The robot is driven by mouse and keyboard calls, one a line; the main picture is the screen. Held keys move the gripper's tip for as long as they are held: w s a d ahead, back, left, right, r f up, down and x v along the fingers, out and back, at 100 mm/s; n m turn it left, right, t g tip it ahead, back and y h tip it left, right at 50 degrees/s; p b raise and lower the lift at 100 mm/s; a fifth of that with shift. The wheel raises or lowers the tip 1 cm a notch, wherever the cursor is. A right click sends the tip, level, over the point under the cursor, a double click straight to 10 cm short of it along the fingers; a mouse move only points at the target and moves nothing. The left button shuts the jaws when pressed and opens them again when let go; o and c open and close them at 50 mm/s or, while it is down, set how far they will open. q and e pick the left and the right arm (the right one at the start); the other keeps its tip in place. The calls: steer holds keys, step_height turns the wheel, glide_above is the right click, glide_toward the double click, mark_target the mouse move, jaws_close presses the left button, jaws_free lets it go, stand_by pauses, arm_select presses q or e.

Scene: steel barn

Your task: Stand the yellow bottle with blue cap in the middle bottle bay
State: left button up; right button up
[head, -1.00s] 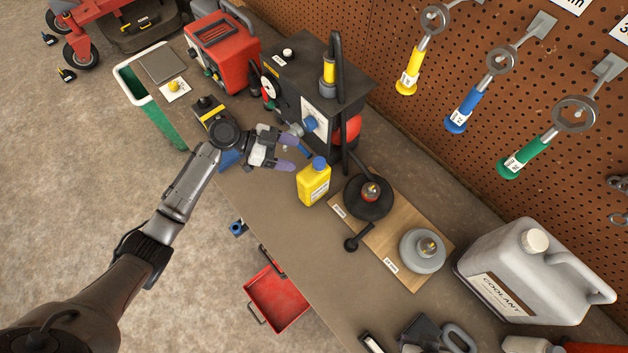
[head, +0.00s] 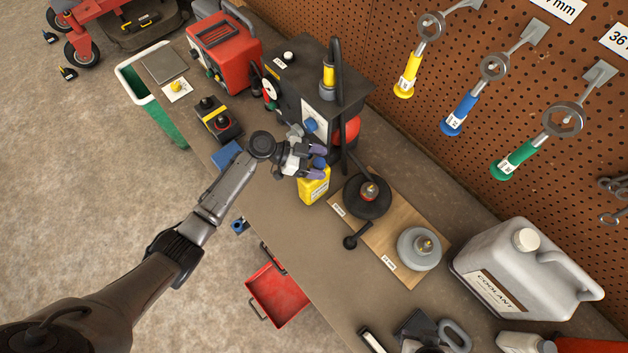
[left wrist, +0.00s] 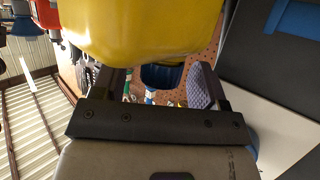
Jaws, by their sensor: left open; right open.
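The yellow bottle (head: 313,188) with a blue cap (head: 319,163) stands upright on the workbench, left of the wooden board. My left gripper (head: 315,160) is open, with its fingers on either side of the cap. In the left wrist view, the yellow body (left wrist: 140,28) fills the top and the blue cap (left wrist: 162,76) shows between the open fingers (left wrist: 158,88). I cannot tell whether the fingers touch it. My right gripper is not in view. I cannot make out a bottle bay in these frames.
A black machine (head: 300,85) stands just behind the bottle. The wooden board (head: 375,230) holds a black disc (head: 362,203) and a grey disc (head: 413,258). A coolant jug (head: 500,270) stands at the right. A red drawer (head: 278,292) sticks out below the bench front.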

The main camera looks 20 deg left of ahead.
arm_select(q)
jaws_close()
stand_by(0.6)
steer(key=shift+r, duration=0.1)
stand_by(0.3)
